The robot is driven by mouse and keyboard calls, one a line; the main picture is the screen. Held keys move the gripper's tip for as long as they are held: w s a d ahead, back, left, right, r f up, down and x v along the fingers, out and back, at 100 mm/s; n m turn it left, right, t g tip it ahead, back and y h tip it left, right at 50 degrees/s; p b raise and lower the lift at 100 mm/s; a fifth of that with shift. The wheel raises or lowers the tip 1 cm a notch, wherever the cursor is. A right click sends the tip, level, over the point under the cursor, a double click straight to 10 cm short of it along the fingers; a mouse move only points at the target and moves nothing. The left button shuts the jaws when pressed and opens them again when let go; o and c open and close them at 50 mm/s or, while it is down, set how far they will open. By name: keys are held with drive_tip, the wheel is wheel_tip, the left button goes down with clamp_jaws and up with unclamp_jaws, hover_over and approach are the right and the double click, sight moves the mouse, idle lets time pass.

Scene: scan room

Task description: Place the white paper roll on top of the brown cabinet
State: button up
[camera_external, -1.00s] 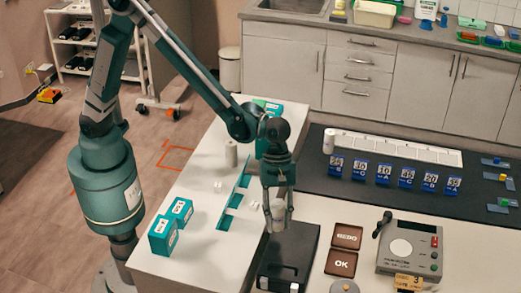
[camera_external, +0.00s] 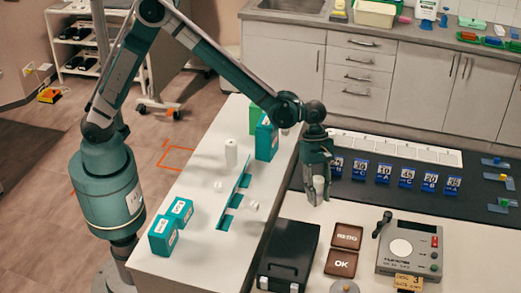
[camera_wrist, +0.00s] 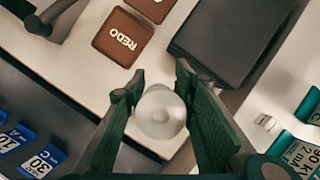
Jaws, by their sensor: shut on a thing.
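My gripper (camera_external: 318,196) points down over the white work surface, beside the black mat. It is shut on a small white round thing (camera_wrist: 160,112), seen end-on between the fingers in the wrist view. I cannot tell whether this is a paper roll. A white upright cylinder (camera_external: 231,153), which looks like a paper roll, stands on the white table to the left, apart from my gripper. I cannot make out a brown cabinet; the cabinets (camera_external: 350,75) at the back are pale grey.
Brown REDO (camera_external: 347,236) and OK (camera_external: 341,263) trays lie near a black case (camera_external: 289,250). A grey device (camera_external: 410,246) stands right. Blue numbered blocks (camera_external: 405,176) line the black mat (camera_external: 470,192). Teal boxes (camera_external: 163,237) stand on the left table.

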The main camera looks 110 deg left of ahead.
drive_tip(key=shift+f+b, duration=0.3)
drive_tip(key=shift+f, duration=2.8)
drive_tip(key=shift+f, duration=1.9)
drive_tip(key=shift+f+b, duration=0.2)
drive_tip(key=shift+b, duration=0.15)
drive_tip(key=o, duration=0.9)
drive_tip(key=shift+r, duration=0.1)
drive_tip(key=shift+r, duration=0.1)
drive_tip(key=p+v, duration=0.1)
drive_tip(key=v, duration=1.1)
drive_tip(key=shift+d+r, duration=0.1)
